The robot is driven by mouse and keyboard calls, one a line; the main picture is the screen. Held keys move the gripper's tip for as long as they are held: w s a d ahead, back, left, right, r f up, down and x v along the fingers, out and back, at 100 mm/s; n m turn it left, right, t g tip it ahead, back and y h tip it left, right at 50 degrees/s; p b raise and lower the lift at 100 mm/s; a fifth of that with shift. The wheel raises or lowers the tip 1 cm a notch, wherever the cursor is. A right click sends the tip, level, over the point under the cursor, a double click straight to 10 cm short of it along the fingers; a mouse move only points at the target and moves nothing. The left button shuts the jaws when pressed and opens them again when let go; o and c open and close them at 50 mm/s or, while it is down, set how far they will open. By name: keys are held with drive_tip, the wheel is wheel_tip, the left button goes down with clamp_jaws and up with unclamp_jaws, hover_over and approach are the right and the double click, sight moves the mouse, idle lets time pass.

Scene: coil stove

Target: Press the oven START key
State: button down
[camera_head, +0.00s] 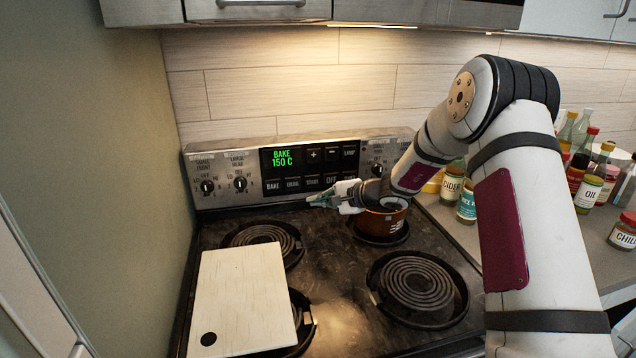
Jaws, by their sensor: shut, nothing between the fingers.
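The oven control panel (224,174) runs along the back of the stove. Its display (282,158) reads BAKE 150 C in green. Below the display is a row of keys, with BAKE (273,187) at the left and OFF (331,180) toward the right.
An orange-brown pot (384,222) sits on the back right burner, partly behind my gripper. A pale cutting board (242,300) covers much of the front left burner. The front right burner (418,284) is bare. Bottles and jars (590,188) crowd the right counter.

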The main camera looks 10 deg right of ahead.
sight(312, 181)
drive_tip(key=shift+w+d+f+m, duration=0.3)
drive_tip(key=shift+d+f, duration=0.15)
drive_tip(key=shift+d, duration=0.05)
drive_tip(key=w+b, duration=0.6)
drive_tip(key=w, duration=0.2)
drive_tip(key=shift+w, duration=0.4)
drive_tip(key=shift+w+b, duration=0.2)
drive_tip(key=shift+b, duration=0.2)
idle(1.0)
drive_tip(key=shift+w, duration=0.25)
